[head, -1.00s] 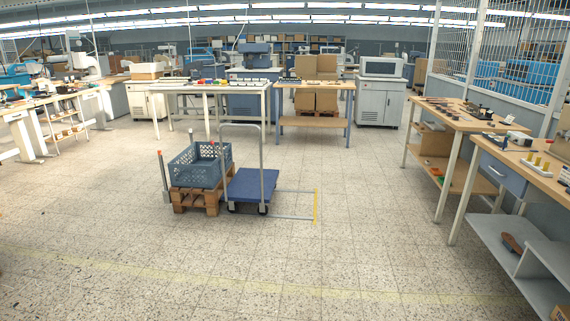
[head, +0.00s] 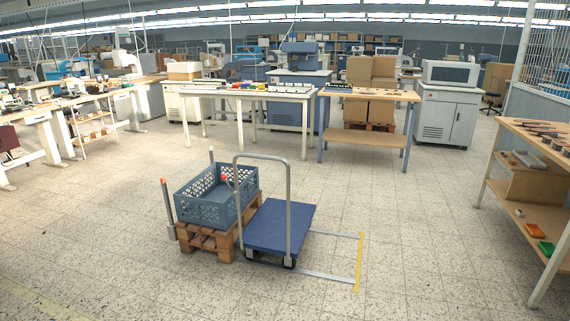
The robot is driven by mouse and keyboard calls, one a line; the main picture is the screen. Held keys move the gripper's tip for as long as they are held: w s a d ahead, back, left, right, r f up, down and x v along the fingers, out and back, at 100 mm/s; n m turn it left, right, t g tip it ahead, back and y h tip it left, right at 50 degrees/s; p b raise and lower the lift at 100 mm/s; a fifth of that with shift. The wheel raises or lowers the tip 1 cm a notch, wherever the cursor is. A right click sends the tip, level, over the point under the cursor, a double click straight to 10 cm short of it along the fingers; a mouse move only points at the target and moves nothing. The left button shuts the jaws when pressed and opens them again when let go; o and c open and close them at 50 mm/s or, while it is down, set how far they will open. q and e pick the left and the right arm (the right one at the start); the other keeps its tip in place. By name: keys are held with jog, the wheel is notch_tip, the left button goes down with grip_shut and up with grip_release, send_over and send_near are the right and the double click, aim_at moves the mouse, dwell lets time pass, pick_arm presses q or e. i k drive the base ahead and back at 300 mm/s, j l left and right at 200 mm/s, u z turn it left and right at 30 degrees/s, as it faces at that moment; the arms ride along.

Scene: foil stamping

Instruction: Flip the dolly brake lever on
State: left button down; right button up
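The dolly (head: 279,227) is a flat blue platform on small dark wheels, with a tall grey tubular push handle (head: 289,205) at its near end. It stands on the tiled floor in the middle of the head view, some distance ahead of me. Its brake lever cannot be made out at this size. Neither of my grippers is in view.
A blue-grey crate (head: 205,212) sits on a wooden pallet (head: 213,240) close left of the dolly, by a post with a red-orange top (head: 168,209). Floor tape (head: 359,262) lies to the right. A wooden workbench (head: 540,137) stands at right. Floor ahead is clear.

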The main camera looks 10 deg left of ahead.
aim_at(223, 176)
jog(key=i+j+u, duration=0.1)
jog(key=i+u, duration=0.3)
jog(key=i, duration=0.2)
jog(key=i+u, duration=0.35)
jog(key=i, duration=0.3)
jog(key=i+j+z, duration=0.3)
jog(key=i, duration=0.25)
jog(key=i+j+z, duration=0.35)
jog(key=i, duration=0.2)
jog(key=i+j+z, duration=0.2)
jog(key=j, duration=0.2)
jog(key=i+j+z, duration=0.2)
jog(key=j, duration=0.2)
jog(key=j+z, duration=0.2)
jog(key=j, duration=0.2)
jog(key=i+j+z, duration=0.2)
jog(key=j, duration=0.25)
jog(key=j+z, duration=0.2)
jog(key=j, duration=0.25)
